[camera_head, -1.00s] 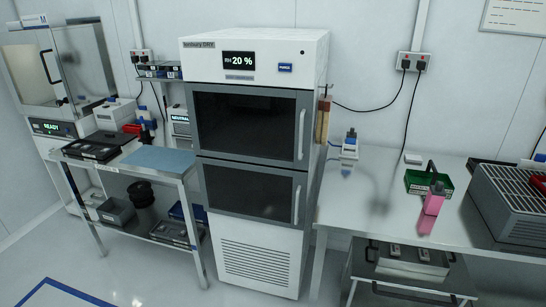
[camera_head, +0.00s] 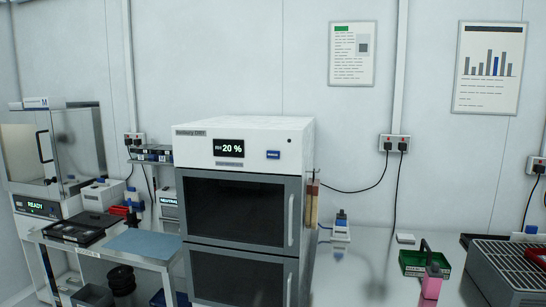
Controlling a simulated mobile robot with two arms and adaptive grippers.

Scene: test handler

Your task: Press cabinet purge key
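The white dry cabinet (camera_head: 244,136) stands in the middle of the head view, with two dark glass doors in grey frames. Its black display (camera_head: 228,148) reads 20 %. The blue purge key (camera_head: 273,155) is on the white top panel, right of the display, and nothing covers it. Its lettering is too small to read now. The upper door (camera_head: 235,211) and the lower door (camera_head: 235,276) are shut. Neither of my grippers shows in the view.
A steel cart with a blue mat (camera_head: 143,241) stands left of the cabinet. A bench on the right holds a green bin (camera_head: 412,262), a pink bottle (camera_head: 432,287) and a grey grilled unit (camera_head: 508,268). A glass-fronted machine (camera_head: 60,155) stands at the far left.

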